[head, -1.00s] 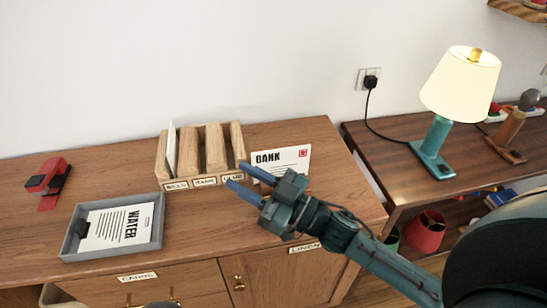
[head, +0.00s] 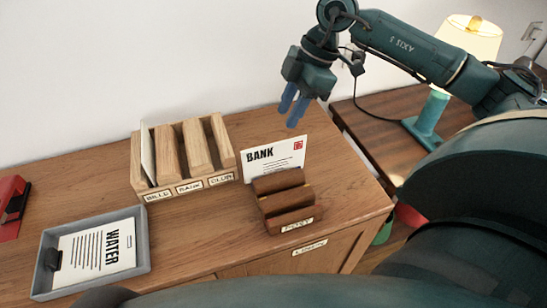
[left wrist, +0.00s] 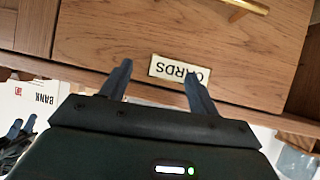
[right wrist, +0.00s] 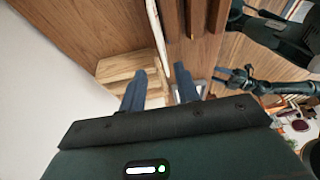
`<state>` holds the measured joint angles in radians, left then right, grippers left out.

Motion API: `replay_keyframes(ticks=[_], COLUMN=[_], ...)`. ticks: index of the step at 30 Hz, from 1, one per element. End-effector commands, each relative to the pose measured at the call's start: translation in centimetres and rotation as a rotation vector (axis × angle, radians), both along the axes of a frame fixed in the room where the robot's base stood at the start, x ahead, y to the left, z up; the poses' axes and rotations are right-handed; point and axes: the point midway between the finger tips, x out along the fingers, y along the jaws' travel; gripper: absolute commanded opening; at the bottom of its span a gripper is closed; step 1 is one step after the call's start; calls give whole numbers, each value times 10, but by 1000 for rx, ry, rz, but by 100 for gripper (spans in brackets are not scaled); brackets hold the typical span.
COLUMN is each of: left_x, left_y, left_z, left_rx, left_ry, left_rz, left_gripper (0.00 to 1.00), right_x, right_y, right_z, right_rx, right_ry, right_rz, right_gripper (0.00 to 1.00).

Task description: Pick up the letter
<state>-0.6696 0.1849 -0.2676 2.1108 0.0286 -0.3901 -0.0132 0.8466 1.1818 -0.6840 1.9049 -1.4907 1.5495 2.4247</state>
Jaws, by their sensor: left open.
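The white BANK letter (head: 284,155) stands upright at the back of a dark brown slotted holder (head: 285,203) labelled POST; its lower part is hidden. My right gripper (head: 292,108) is open above the letter, fingers pointing down. In the right wrist view the letter (right wrist: 156,35) shows as a thin edge, in line with the gap between the fingers (right wrist: 160,88). A WATER letter (head: 95,250) lies flat in a grey tray (head: 143,240). My left gripper (left wrist: 157,88) is open and empty in front of a drawer labelled CARDS.
A light wooden sorter (head: 222,140) with three labelled slots stands left of the BANK letter; one white letter (head: 147,152) is in its left slot. A red and black object (head: 10,205) lies far left. A lit lamp (head: 462,45) is on the right table.

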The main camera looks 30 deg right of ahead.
Motion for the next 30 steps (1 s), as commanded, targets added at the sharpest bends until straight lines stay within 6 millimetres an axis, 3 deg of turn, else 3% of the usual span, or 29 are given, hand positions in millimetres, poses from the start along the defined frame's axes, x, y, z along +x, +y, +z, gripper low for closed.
replay_keyframes(ticks=[4, 11, 21, 30], left_x=[-1, 0, 0, 0], left_y=[1, 4, 6, 5], left_z=[0, 1, 2, -1], left_rx=[1, 6, 5, 6], left_ry=[3, 5, 15, 21], left_rz=[1, 7, 20, 22], left_gripper=[61, 61, 61, 61], right_x=[2, 3, 4, 5], right_y=[11, 17, 32, 34], right_z=[-24, -40, -82, -86], right_rx=[3, 3, 4, 5], right_ry=[2, 0, 1, -3], right_rz=[2, 4, 4, 4], right_gripper=[32, 32, 32, 32])
